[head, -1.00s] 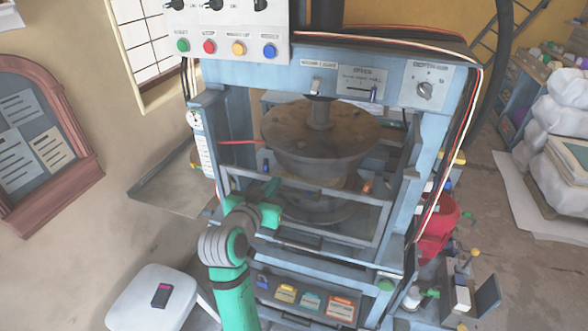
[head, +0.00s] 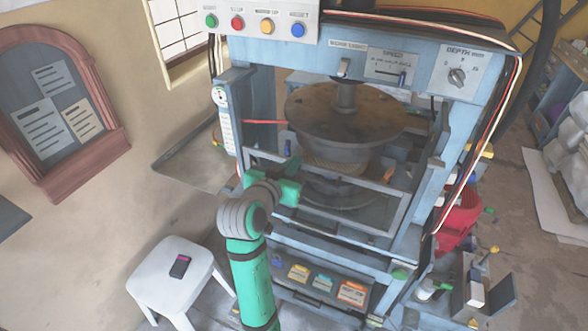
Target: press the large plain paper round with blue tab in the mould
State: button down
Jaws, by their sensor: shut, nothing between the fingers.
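The press (head: 345,68) stands in front of me with a large round brown upper plate (head: 345,112) on a central shaft. Below it is the round lower mould (head: 340,190), partly hidden by a grey-framed clear guard (head: 350,181) across the front. A tan edge shows under the upper plate; I cannot tell if it is paper. A small blue piece (head: 287,147) shows at the left and an orange one (head: 389,175) at the right; I cannot tell if either is a tab. My gripper (head: 291,180) is shut and empty at the guard's left part; contact is unclear.
The panel above has green, red, yellow and blue buttons (head: 298,30) and a depth knob (head: 457,77). A drawer (head: 320,285) with coloured labels sits below. A white stool (head: 170,262) holds a dark device. A red bucket (head: 458,222) and a tool caddy stand right.

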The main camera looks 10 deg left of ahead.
jog(key=r+v, duration=0.2)
jog(key=v, duration=0.8)
jog(key=s+d+f+n+y, duration=0.1)
jog(key=s+d+f+n, duration=0.2)
jog(key=f, duration=0.5)
jog(key=s+d+f+y, duration=0.1)
jog(key=s+d+f, duration=0.3)
jog(key=f, duration=0.5)
jog(key=s+d+f+n+y, duration=0.1)
jog(key=s+d+f+n, duration=0.1)
jog(key=s+f, duration=0.45)
jog(key=s+d+f+m, duration=0.1)
jog(key=s+d, duration=0.3)
jog(key=s, duration=0.7)
jog(key=s+d+f+m, duration=0.2)
jog(key=s+d+f, duration=0.1)
jog(key=s, duration=0.9)
jog(key=shift+s+d+h, duration=0.3)
jog(key=shift+d, duration=0.05)
jog(key=shift+w, duration=0.1)
